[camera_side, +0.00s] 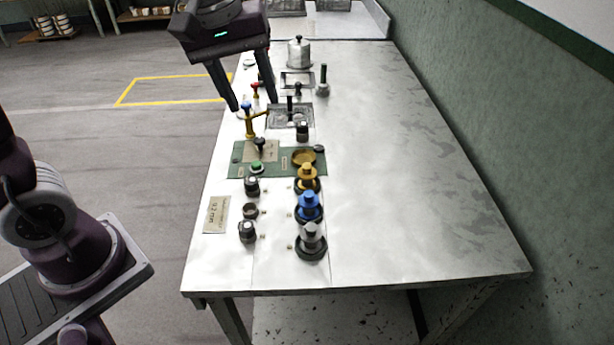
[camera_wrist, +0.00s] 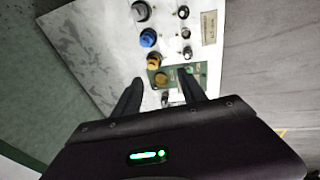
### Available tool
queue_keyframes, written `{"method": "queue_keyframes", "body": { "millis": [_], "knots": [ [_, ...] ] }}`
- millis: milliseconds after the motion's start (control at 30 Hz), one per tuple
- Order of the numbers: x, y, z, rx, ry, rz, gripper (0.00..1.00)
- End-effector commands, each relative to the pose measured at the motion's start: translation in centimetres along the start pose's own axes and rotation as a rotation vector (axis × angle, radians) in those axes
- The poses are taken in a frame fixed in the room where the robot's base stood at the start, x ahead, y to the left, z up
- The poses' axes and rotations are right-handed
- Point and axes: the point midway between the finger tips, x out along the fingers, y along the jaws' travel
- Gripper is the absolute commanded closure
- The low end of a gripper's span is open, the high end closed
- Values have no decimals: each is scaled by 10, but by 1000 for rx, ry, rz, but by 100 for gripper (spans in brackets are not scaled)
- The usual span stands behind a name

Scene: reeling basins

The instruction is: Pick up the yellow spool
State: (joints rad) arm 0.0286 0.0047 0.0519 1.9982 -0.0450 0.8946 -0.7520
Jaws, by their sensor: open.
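The yellow spool (camera_side: 307,174) stands upright on a dark round base on the metal table, at the far end of a row with a blue spool (camera_side: 309,203) and a silver spool (camera_side: 311,236). In the wrist view the yellow spool (camera_wrist: 154,60) shows just beyond my fingertips, with the blue spool (camera_wrist: 148,38) and silver spool (camera_wrist: 140,11) farther up. My gripper (camera_side: 253,104) is open and empty. It hangs above the table's left side, farther back than the yellow spool and apart from it.
A brass dish (camera_side: 304,157) sits on a green panel (camera_side: 276,173) right behind the yellow spool. Several black knobs and a brass tap (camera_side: 249,122) with a blue top stand to the left. A metal pot (camera_side: 299,53) stands farther back. The table's right side is clear.

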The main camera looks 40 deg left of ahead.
Motion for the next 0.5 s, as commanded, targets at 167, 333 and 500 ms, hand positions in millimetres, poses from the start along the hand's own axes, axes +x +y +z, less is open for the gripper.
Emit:
{"method": "queue_keyframes", "body": {
  "millis": [167,333,500],
  "knots": [
    [111,48,-52,-459,-70,-142,51],
    [185,59,-68,-714,-70,-228,51],
    [211,57,-68,-772,-67,-247,51]
  ]
}}
